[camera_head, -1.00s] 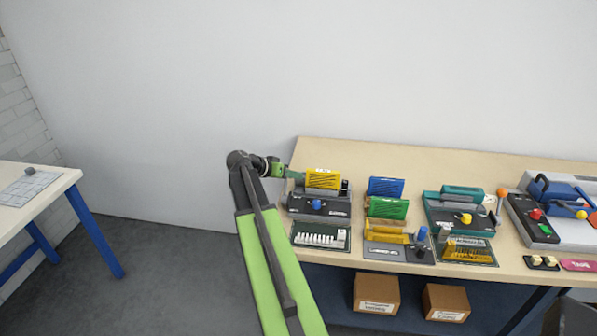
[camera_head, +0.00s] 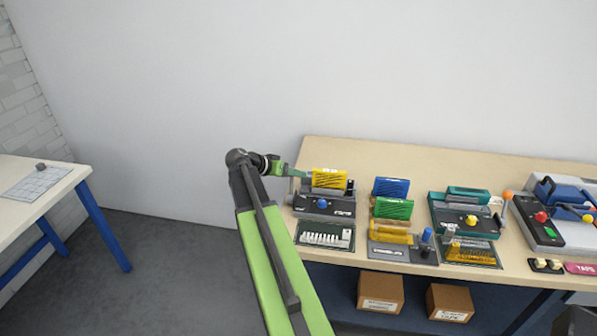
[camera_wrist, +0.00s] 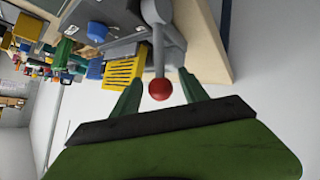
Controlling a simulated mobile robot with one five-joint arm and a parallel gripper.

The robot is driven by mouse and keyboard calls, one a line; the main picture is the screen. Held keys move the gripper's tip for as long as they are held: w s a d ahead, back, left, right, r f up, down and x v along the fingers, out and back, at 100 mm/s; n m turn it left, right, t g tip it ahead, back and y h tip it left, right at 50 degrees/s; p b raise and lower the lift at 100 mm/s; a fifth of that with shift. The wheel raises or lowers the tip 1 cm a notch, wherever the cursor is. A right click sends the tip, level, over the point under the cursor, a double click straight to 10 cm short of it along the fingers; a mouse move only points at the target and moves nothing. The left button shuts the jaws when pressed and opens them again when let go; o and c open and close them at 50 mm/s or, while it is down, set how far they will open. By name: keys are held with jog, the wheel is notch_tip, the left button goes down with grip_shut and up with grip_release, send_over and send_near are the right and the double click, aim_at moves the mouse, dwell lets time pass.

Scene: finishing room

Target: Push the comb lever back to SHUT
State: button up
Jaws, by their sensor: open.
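The comb lever is a grey metal arm (camera_wrist: 158,40) with a red ball end (camera_wrist: 160,89) in the wrist view. It stands at the side of the dark grey machine (camera_head: 325,206), which has a blue knob and a yellow slotted piece (camera_head: 329,179) at its back. My gripper (camera_wrist: 160,75) is open, with one green finger on each side of the red ball. The ball sits between the fingers; I cannot tell whether either touches it. In the head view my gripper (camera_head: 297,173) is at the machine's left end, and the red ball cannot be made out.
Blue (camera_head: 391,187) and green (camera_head: 393,208) pieces, a teal machine (camera_head: 445,212) and a blue-and-grey machine (camera_head: 565,212) stand to the right on the wooden bench (camera_head: 400,158). A white-toothed tray (camera_head: 325,237) lies in front. The wall is close behind; floor is clear at left.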

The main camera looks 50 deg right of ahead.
jog(key=p+v, duration=0.7)
jog(key=v, duration=0.7)
jog(key=shift+a+r, duration=0.15)
jog(key=shift+a, duration=0.1)
